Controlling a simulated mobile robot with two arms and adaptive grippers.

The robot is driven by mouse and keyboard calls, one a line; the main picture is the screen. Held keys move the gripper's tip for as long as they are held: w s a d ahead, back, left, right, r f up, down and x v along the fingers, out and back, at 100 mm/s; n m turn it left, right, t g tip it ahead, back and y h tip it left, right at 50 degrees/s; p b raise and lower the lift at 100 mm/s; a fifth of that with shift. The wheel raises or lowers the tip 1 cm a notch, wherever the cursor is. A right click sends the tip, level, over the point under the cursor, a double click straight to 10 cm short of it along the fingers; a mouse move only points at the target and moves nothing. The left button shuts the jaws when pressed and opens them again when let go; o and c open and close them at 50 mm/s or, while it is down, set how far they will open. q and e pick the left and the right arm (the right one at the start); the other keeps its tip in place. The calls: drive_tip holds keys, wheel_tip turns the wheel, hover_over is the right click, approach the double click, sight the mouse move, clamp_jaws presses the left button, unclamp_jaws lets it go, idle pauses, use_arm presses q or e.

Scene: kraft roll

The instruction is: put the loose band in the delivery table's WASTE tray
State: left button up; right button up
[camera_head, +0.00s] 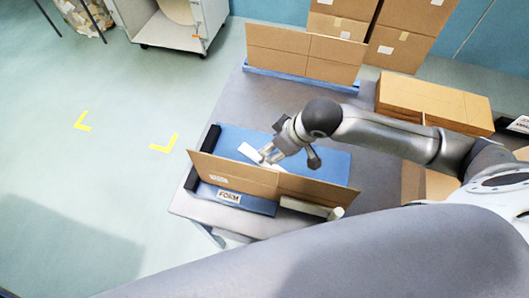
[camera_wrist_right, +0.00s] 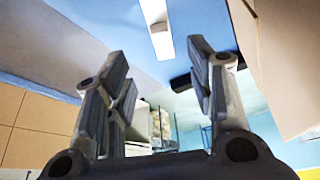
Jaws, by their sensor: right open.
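No loose band can be told for certain. A white strip (camera_head: 250,152) lies on the blue mat (camera_head: 325,162), just beyond my right gripper's fingertips (camera_head: 267,156); I cannot tell whether it is the band. In the right wrist view a white strip (camera_wrist_right: 158,30) shows past the open, empty fingers (camera_wrist_right: 157,58). No tray with a readable WASTE label shows. A dark-edged thing with a white label (camera_head: 519,124) is cut off at the right edge, its text unreadable. My left gripper is out of view.
An upright cardboard panel (camera_head: 235,172) stands in front of my right gripper, near a FORM label (camera_head: 229,198). A black bar (camera_head: 203,157) borders the mat's left. Another panel (camera_head: 303,54) stands at the back, and a cardboard box (camera_head: 430,98) sits right. Grey table (camera_head: 250,100) is bare behind the mat.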

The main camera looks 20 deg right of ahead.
hover_over(263, 161)
drive_tip(key=s, duration=0.2)
drive_tip(key=f, duration=0.3)
drive_tip(key=d+f, duration=0.1)
drive_tip(key=f, duration=0.1)
drive_tip(key=shift+w+f, duration=0.2)
drive_tip(key=shift+w, duration=0.05)
drive_tip(key=p+x, duration=0.1)
drive_tip(key=x, duration=0.3)
drive_tip(key=shift+s+d+f+p, duration=0.1)
drive_tip(key=shift+f+p, duration=0.1)
drive_tip(key=shift+p, duration=0.15)
drive_tip(key=shift+f, duration=0.45)
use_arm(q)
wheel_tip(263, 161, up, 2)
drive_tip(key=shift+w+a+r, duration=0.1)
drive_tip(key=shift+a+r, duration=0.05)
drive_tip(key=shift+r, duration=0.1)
use_arm(e)
drive_tip(key=shift+c, duration=0.4)
drive_tip(key=c, duration=0.7)
drive_tip(key=shift+c, duration=0.4)
